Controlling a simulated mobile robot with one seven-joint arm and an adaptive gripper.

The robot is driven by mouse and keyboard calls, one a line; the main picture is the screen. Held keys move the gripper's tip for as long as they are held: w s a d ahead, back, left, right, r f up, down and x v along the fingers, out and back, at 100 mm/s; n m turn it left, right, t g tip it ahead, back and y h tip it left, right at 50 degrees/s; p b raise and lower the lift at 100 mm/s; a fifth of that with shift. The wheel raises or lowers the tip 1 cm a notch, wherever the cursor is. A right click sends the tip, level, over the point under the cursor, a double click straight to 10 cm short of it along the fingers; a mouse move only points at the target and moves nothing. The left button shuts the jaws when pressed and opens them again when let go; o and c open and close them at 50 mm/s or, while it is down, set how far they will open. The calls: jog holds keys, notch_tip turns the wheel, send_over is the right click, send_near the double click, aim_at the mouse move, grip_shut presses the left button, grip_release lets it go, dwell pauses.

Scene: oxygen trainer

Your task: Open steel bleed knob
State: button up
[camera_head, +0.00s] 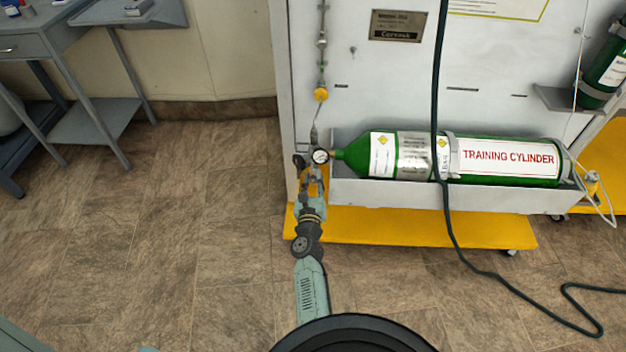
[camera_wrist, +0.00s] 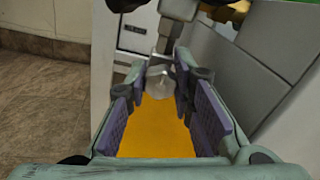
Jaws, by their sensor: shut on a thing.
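The green training cylinder (camera_head: 405,158) lies on its side in a grey trough on the panel. At its left end are a round pressure gauge (camera_head: 320,156) and metal fittings. My gripper (camera_head: 312,183) is just below these fittings, reaching up from my arm. In the wrist view, the small steel bleed knob (camera_wrist: 159,80) hangs below a steel fitting (camera_wrist: 177,12), between the far ends of the purple finger pads. My gripper (camera_wrist: 162,92) is shut on the knob. The exact contact is partly hidden, and the knob is too small to make out in the head view.
A yellow base plate (camera_head: 430,228) on casters lies under the white panel (camera_head: 355,75). A dark hose (camera_head: 447,215) hangs across the cylinder to the floor. A grey table (camera_head: 40,45) stands at the far left. The tiled floor (camera_head: 170,215) left of the panel is clear.

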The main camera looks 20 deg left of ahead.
grip_shut()
